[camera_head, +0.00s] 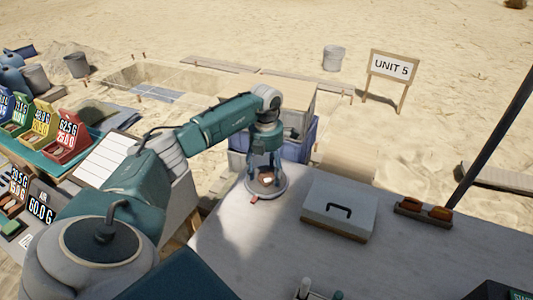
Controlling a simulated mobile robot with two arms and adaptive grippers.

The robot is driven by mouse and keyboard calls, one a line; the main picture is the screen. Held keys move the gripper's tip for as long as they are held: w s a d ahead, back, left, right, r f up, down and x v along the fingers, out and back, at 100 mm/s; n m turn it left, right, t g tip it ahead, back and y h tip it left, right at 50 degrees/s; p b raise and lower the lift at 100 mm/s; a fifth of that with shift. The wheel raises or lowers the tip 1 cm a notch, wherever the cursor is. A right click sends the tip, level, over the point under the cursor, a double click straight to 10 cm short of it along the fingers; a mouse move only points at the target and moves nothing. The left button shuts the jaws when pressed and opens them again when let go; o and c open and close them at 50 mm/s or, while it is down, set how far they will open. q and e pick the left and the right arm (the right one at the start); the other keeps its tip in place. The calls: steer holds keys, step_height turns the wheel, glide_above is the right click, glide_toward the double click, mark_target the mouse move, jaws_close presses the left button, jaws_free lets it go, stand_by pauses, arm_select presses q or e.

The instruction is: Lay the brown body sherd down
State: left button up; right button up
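My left gripper (266,177) points down over a round grey dish-like stand (281,190) near the left end of the pale table. Its fingers look spread apart. A small pale-brown piece (267,181), possibly the brown body sherd, shows low between the fingertips, over the stand. It is too small to tell whether it rests on the stand, and the fingers partly cover it. I do not make out my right gripper.
A grey lidded box (339,203) with a dark handle stands right of the stand. A small red tag (254,200) lies by the stand. Coloured weight signs (68,133) stand at far left. The table's middle front is mostly clear.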

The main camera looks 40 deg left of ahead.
mark_target(266, 177)
arm_select(q)
steer(key=shift+r, duration=0.1)
steer(key=shift+r, duration=0.2)
step_height(266, 177, up, 12)
steer(key=p, duration=0.9)
steer(key=shift+f, duration=0.1)
steer(key=shift+s, duration=0.1)
